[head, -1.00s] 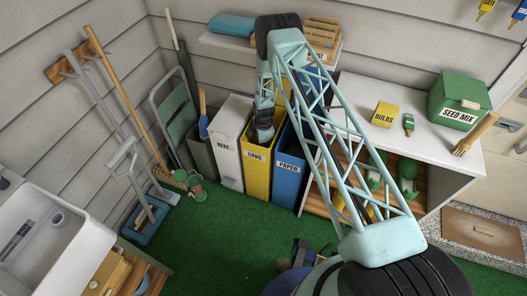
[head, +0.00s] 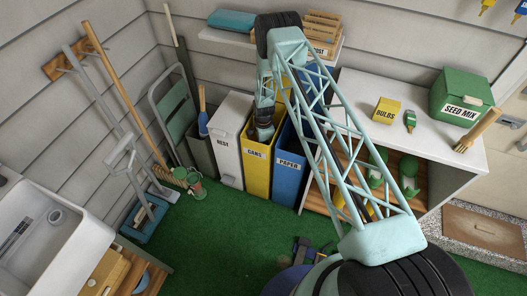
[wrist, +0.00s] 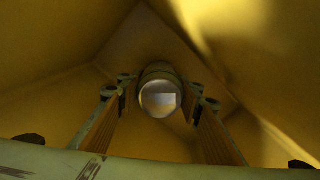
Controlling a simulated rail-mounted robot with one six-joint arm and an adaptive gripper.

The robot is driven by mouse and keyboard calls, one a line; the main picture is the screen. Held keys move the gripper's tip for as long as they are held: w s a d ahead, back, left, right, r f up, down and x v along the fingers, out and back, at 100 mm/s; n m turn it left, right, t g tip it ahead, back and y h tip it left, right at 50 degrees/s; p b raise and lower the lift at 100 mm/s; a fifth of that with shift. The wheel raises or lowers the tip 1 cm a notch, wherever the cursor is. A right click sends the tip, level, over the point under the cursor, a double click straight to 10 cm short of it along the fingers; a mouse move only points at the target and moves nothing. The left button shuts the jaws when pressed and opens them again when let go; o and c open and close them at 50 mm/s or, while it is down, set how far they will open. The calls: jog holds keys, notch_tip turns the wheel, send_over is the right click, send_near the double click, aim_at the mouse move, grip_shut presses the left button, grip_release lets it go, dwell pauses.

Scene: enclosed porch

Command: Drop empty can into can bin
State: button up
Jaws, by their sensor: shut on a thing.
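The yellow can bin (head: 257,178), labelled CANS, stands between the white REST bin and the blue PAPER bin in the head view. My arm reaches down into its open top, so the bin walls hide my gripper there. In the wrist view my gripper (wrist: 160,86) is inside the bin, with yellow walls (wrist: 60,100) all around. Its two fingers are shut on the can (wrist: 158,101), whose pale round end faces the camera. The can appears apart from the bin walls; its height above the bottom is hard to judge.
The white REST bin (head: 231,140) and the blue PAPER bin (head: 288,180) stand close on either side. A white-topped bench (head: 440,130) with a green seed box (head: 461,95) is to the right. Green floor (head: 225,230) in front is mostly clear.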

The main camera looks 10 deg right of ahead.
jog(key=o, duration=0.7)
jog(key=shift+r, duration=0.25)
jog(key=shift+r+p, duration=0.65)
jog(key=shift+p, duration=0.1)
jog(key=shift+r, duration=2.45)
jog(key=shift+p, duration=0.3)
